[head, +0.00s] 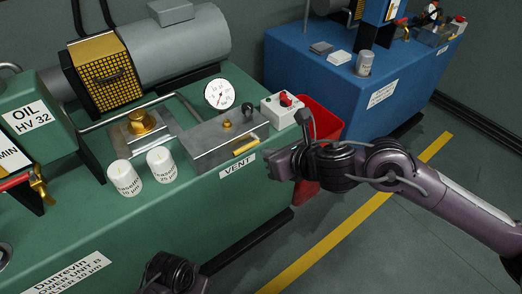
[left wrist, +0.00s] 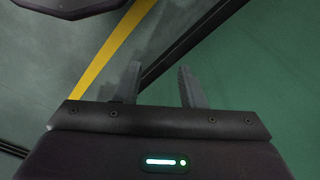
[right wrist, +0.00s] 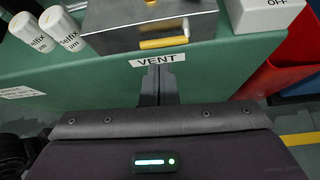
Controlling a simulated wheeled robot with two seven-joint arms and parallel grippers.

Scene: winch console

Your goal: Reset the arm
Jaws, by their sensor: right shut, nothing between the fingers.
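My right gripper (head: 274,166) is at the front edge of the green power unit, by the VENT label (head: 238,165). In the right wrist view my right gripper (right wrist: 160,72) is shut and empty, its fingertips just below the VENT label (right wrist: 160,58). A steel block (head: 215,138) with a yellow handle (head: 246,146) stands on the unit behind the label. In the left wrist view my left gripper (left wrist: 160,80) is open and empty, over the floor and the unit's lower edge. In the head view only part of my left arm shows at the bottom.
Two white filter cans (head: 161,164), a gauge (head: 219,94) and a switch box (head: 284,108) stand on the green unit (head: 190,215). A red bin (head: 326,124) is behind my right arm. A blue unit (head: 320,75) stands beyond. Floor with a yellow line (head: 330,240) is clear.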

